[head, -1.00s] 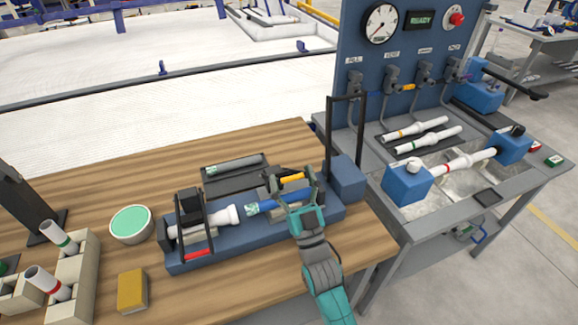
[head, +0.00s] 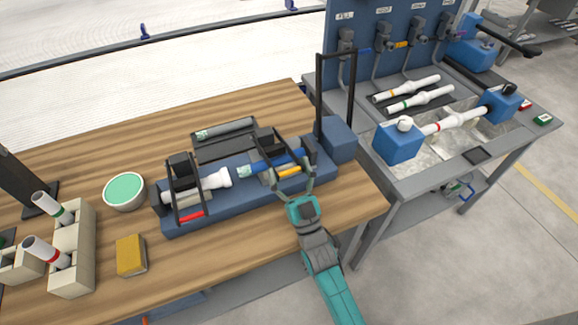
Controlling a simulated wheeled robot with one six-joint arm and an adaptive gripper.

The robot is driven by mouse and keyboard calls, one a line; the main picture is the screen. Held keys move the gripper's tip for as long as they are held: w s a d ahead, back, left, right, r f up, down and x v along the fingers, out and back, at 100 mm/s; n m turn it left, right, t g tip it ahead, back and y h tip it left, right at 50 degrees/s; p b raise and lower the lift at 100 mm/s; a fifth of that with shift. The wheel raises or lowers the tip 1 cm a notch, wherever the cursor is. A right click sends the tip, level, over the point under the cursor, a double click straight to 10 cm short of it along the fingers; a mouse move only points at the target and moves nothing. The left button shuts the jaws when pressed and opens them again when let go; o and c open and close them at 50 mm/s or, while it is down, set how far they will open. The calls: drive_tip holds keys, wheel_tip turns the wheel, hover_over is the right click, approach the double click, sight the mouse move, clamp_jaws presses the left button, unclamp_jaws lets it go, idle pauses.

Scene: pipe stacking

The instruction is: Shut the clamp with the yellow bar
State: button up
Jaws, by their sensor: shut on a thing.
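The clamp with the yellow bar (head: 289,173) is on the right half of a blue fixture (head: 240,205) on the wooden table. Its dark frame is swung over a blue pipe (head: 284,160), and the yellow bar lies on the near side of that pipe, low by the fixture's front. My gripper (head: 288,178) is at the yellow bar, its fingers around it and shut on it. The fingers partly hide the clamp. Whether the bar touches the fixture I cannot tell.
A clamp with a red bar (head: 191,217) lies over a white pipe (head: 212,182) on the fixture's left half. A tall black frame (head: 319,100) and blue block (head: 337,142) stand at its right end. A green-topped bowl (head: 124,191) and yellow sponge (head: 131,255) are left.

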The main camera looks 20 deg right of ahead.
drive_tip(key=shift+f, duration=0.2)
drive_tip(key=o, duration=1.5)
drive_tip(key=shift+w, duration=0.1)
drive_tip(key=shift+r, duration=0.1)
drive_tip(key=shift+s+f, duration=0.2)
drive_tip(key=shift+s, duration=0.05)
drive_tip(key=s, duration=1.2)
drive_tip(key=shift+s+f, duration=0.2)
drive_tip(key=shift+s, duration=0.05)
